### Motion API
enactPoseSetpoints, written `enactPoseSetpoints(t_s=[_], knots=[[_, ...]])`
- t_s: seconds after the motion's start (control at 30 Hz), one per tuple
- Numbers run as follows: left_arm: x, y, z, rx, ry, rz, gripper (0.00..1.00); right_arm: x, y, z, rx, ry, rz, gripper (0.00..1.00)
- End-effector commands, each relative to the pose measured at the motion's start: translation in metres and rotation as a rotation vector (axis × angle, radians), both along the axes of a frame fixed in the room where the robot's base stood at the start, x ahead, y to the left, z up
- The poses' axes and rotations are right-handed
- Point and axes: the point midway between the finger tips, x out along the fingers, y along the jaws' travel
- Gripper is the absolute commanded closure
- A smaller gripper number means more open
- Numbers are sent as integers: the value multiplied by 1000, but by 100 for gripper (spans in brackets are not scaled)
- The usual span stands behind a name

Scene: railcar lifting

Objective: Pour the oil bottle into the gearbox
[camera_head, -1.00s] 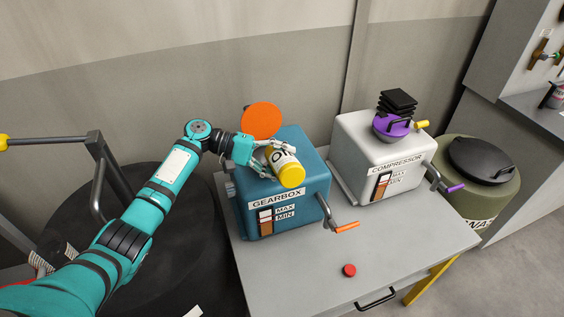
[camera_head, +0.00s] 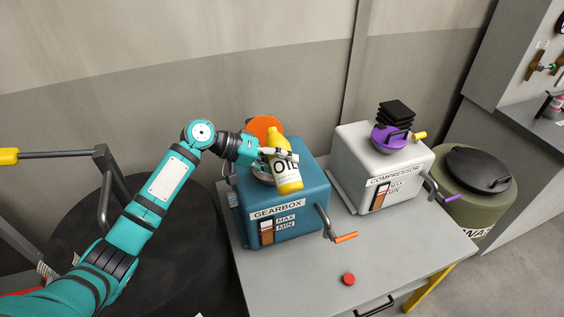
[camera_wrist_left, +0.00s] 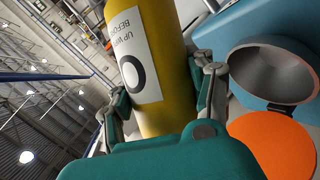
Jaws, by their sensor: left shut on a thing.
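My left gripper (camera_head: 280,156) is shut on the yellow oil bottle (camera_head: 289,182) with its white OIL label. The bottle is close to upright, neck up and slightly tilted, above the top of the blue gearbox (camera_head: 313,184). In the left wrist view the yellow bottle (camera_wrist_left: 167,60) lies between the two fingers. The gearbox's round orange lid (camera_head: 264,125) stands open behind; the lid (camera_wrist_left: 272,145) and the grey filler bowl (camera_wrist_left: 270,72) also show in the wrist view. The bowl is partly hidden by the bottle in the head view. My right gripper is not in view.
A white compressor (camera_head: 375,150) with a purple lid stands right of the gearbox on the grey table (camera_head: 400,235). A small red cap (camera_head: 348,279) lies on the table front. The gearbox crank (camera_head: 335,232) juts forward. An olive waste drum (camera_head: 478,190) stands at right.

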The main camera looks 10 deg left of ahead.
Motion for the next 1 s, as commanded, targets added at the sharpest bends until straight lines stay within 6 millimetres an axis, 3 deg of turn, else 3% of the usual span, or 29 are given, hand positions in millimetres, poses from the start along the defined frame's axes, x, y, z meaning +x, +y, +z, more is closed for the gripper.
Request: enactPoseSetpoints(t_s=[0.37, 0.53, 0.8, 1.0], knots=[[0, 0, 4, 40, -64, 0, 90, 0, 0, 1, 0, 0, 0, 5], [-2, -1, 16, 216, -321, -3, 90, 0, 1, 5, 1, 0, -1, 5], [-1, -1, 34, 519, -770, -2, 90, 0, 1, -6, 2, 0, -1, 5], [0, 0, 42, 597, -883, 0, 90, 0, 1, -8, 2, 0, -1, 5]])
